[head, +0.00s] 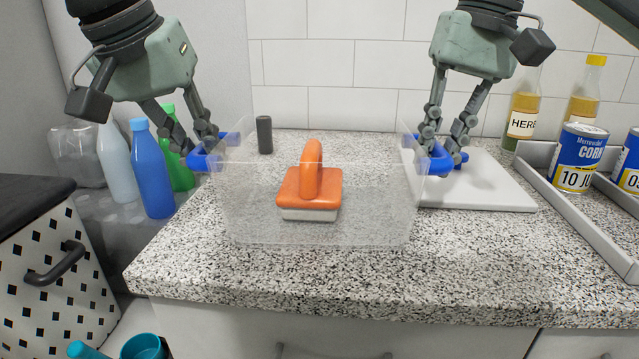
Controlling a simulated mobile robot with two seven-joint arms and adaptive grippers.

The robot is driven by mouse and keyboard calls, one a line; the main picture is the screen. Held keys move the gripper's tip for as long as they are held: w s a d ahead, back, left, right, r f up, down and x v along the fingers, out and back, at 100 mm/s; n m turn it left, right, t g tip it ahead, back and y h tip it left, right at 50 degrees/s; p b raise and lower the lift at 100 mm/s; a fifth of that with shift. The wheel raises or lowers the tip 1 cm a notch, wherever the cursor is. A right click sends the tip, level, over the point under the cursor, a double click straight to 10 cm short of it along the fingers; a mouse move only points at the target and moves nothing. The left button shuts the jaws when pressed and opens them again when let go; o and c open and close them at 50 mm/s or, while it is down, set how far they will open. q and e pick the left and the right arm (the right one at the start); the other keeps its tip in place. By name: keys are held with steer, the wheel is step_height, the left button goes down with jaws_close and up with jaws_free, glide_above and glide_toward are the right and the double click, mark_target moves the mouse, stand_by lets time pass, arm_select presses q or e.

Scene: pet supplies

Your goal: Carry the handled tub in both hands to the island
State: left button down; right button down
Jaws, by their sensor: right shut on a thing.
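The handled tub (240,215) is a clear, see-through box with a blue handle on each side, upright at the middle of the head view. An orange-handled scrubbing block (310,190) with a pale underside shows through its walls and appears to be inside. My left gripper (196,140) is shut on the tub's left blue handle (200,161). My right gripper (444,140) is shut on the right blue handle (437,161). The tub is over the speckled counter (390,285); I cannot tell whether its bottom touches it.
A white board (500,195) lies behind the right handle. A grey tray (575,225) with cans (578,160) is at the right, bottles (523,105) behind. A dark cylinder (264,135) stands behind the tub. Colored bottles (152,170) and a spotted bin (60,285) are left.

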steer(key=shift+r, duration=0.1)
